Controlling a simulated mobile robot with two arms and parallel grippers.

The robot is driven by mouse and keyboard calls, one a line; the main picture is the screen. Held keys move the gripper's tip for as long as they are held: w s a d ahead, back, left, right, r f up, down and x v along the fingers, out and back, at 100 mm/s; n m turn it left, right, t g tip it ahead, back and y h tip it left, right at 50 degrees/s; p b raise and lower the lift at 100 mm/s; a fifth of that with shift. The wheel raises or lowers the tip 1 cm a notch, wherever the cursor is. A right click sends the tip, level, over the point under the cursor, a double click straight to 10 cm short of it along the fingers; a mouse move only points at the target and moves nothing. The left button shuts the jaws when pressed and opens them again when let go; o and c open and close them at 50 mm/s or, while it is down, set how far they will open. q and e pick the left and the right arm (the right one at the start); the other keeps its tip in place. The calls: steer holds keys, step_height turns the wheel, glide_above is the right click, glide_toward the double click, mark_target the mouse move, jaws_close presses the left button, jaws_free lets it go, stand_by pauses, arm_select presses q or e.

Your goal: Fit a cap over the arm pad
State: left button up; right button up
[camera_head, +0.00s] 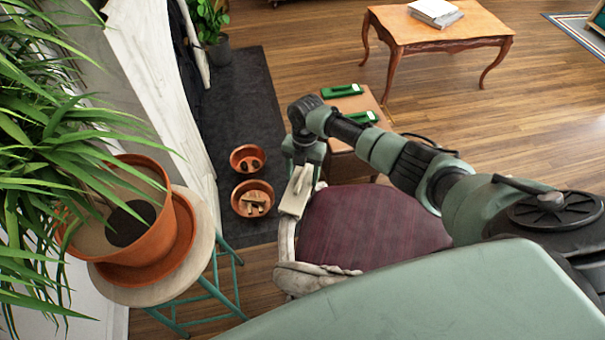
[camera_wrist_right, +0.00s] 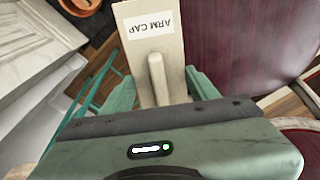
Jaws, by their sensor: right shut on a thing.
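A pale wooden cap (camera_head: 295,200) is in my right gripper (camera_head: 305,165), at the left arm of the chair. In the right wrist view the cap (camera_wrist_right: 150,55) carries a white label reading ARM CAP, upside down. My right gripper (camera_wrist_right: 160,88) is shut on the cap's raised grip. The chair's purple seat (camera_head: 375,225) lies to the right of the cap. The carved chair arm (camera_head: 285,238) shows below the cap. The arm pad is hidden under or behind the cap, and I cannot tell whether they touch. My left gripper is out of view.
Two terracotta dishes (camera_head: 253,197) with small pieces stand on the dark rug (camera_head: 240,100). A stool (camera_head: 165,285) with a potted plant (camera_head: 150,235) stands at left. A small wooden table (camera_head: 355,103) with two green items stands behind the chair. Open floor lies beyond.

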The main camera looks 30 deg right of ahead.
steer(key=o, duration=1.5)
steer(key=shift+c, duration=0.2)
steer(key=shift+r, duration=0.15)
steer(key=r, duration=0.7)
steer(key=shift+w+d+r, duration=0.25)
steer(key=shift+w+d, duration=0.05)
steer(key=shift+d, duration=0.05)
